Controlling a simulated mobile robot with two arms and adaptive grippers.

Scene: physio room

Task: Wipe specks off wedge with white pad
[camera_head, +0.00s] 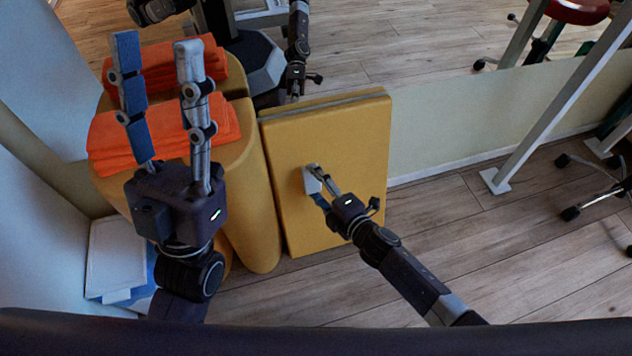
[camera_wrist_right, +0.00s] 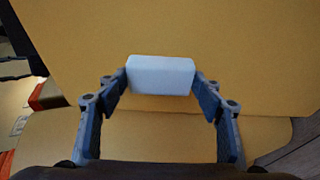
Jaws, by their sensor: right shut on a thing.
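The yellow wedge (camera_head: 335,125) stands upright with its broad face towards me. My right gripper (camera_head: 314,180) is shut on the white pad (camera_head: 310,183) in front of the middle of this face. The pad is at or very close to the face; contact is not clear. In the right wrist view the pad (camera_wrist_right: 160,75) sits between the fingertips of my right gripper (camera_wrist_right: 161,78), with the wedge's yellow surface (camera_wrist_right: 230,50) behind it. I can make out no specks in either view. My left gripper (camera_head: 157,48) is open and empty, raised at the left.
Orange folded towels (camera_head: 110,145) lie on a rounded yellow block (camera_head: 245,190) left of the wedge. White and blue items (camera_head: 115,255) are stacked at lower left. A white metal frame (camera_head: 550,115) stands at right. Wooden floor (camera_head: 450,220) is clear right of the wedge.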

